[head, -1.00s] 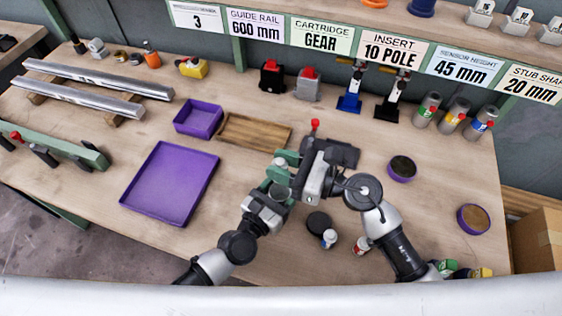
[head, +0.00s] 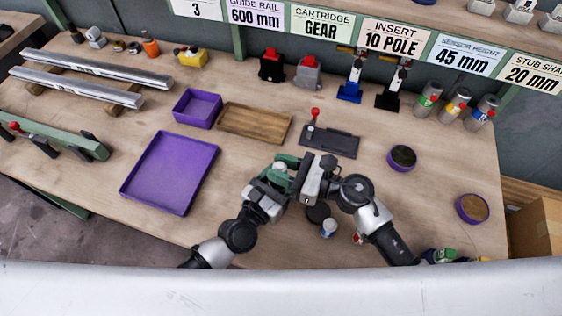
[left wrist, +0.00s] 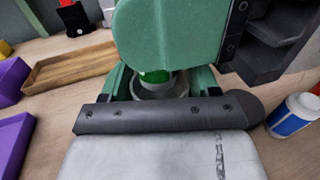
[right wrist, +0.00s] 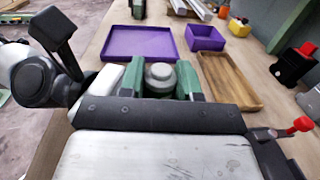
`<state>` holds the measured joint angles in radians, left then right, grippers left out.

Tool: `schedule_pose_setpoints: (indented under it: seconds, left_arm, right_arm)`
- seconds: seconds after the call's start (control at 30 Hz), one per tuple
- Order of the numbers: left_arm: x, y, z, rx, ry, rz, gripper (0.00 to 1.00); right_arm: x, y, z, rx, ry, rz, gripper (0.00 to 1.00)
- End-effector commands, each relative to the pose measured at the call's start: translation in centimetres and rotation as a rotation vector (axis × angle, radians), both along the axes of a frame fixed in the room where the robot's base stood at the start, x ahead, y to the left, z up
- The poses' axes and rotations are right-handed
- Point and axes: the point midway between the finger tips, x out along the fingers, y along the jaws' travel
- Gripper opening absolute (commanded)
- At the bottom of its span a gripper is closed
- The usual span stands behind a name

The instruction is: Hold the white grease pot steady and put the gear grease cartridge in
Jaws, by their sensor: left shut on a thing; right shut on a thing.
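The gear grease cartridge shows as a green band (left wrist: 155,77) in the left wrist view. Its grey round top (right wrist: 160,74) shows between the green fingers of my right gripper (right wrist: 161,80), which is shut on it. My left gripper (left wrist: 154,88) is shut on the pot, whose pale grey ring (left wrist: 157,92) surrounds the foot of the cartridge. How deep the cartridge sits is hidden by the right gripper's green finger. In the head view both grippers meet above the table, my right gripper (head: 291,167) coming from the right and hiding most of the pot.
A white cartridge with a blue label (head: 328,229) and a dark disc (head: 318,213) lie close by the grippers. Behind are a black fixture (head: 335,142) with a red knob and a wooden tray (head: 278,136). A purple tray (head: 128,190) lies left. Table around the purple-rimmed dish (head: 402,157) is clear.

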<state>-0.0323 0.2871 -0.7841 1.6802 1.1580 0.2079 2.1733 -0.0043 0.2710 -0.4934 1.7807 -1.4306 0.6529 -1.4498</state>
Motion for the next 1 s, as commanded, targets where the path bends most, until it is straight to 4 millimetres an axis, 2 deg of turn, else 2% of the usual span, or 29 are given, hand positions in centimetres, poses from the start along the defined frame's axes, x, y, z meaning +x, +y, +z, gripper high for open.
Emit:
schedule_pose_setpoints:
  seconds: [0.4,0.43,0.6,0.87,1.0]
  left_arm:
    - [0.0,0.0,0.0,0.001,0.001,0.0,0.35]
    - [0.0,0.0,0.0,0.001,0.001,0.0,0.35]
    - [0.0,0.0,-0.1,0.001,0.001,0.0,0.35]
    - [0.0,0.0,-0.1,0.001,0.001,0.0,0.35]
    - [0.0,0.0,-0.1,0.001,0.001,0.0,0.35]
  right_arm:
    - [0.0,0.0,-0.3,0.0,0.0,0.0,0.09]
    - [0.0,0.0,-0.3,0.0,0.0,0.0,0.37]
    - [0.0,0.0,-0.3,0.0,0.0,0.0,0.62]
    - [0.0,-0.1,-0.3,-0.001,0.0,0.0,0.62]
    - [-0.4,-1.0,-0.4,-0.002,0.002,-0.001,0.62]
